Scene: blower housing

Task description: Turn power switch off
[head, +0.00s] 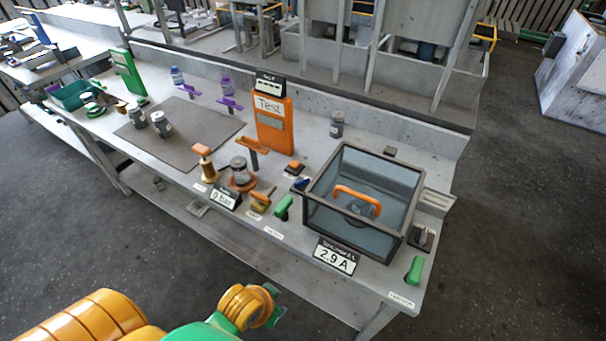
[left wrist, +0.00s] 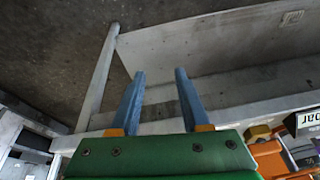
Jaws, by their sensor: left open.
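A small black switch-like part (head: 423,237) stands on the bench top to the right of the glass-walled box. A green handle (head: 414,270) sits at the right front corner of the bench, and a second green handle (head: 284,207) is left of the box. Their labels are too small to read, so I cannot tell which is the power switch. A display (head: 336,258) reads 2.9 A. My left gripper (left wrist: 160,75) is open and empty, its blue fingers apart beside the bench. In the head view its arm is low, in front of the bench. My right gripper is out of view.
The dark-framed box (head: 340,221) has an orange handle (head: 357,200) in it. An orange Test panel (head: 274,125), a 0 bar display (head: 224,197) and several small fittings crowd the middle. A grey mat (head: 185,132) lies left. Open floor is in front.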

